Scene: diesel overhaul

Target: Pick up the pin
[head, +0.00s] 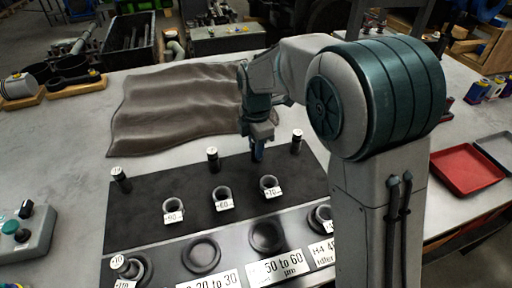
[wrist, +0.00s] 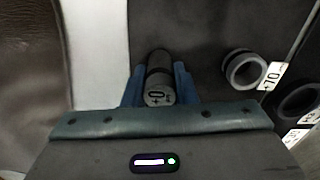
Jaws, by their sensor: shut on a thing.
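My gripper (head: 258,152) is at the far edge of the black mat (head: 150,205), pointing down between two standing pins. In the wrist view my gripper (wrist: 158,84) has its blue fingers on both sides of a dark cylindrical pin (wrist: 158,66) and is shut on it. In the head view this pin is hidden by my fingers. Other dark pins with white tops stand on the mat: one at left (head: 121,180), one in the middle (head: 213,160) and one at right (head: 296,142).
Rings labelled +90 (head: 173,207), +60 (head: 222,195) and +70 (head: 270,184) sit on the mat. A brown cloth (head: 175,105) lies behind it. Labelled round seats line the front strip. A red tray (head: 467,170) is at right, a control box (head: 25,235) at left.

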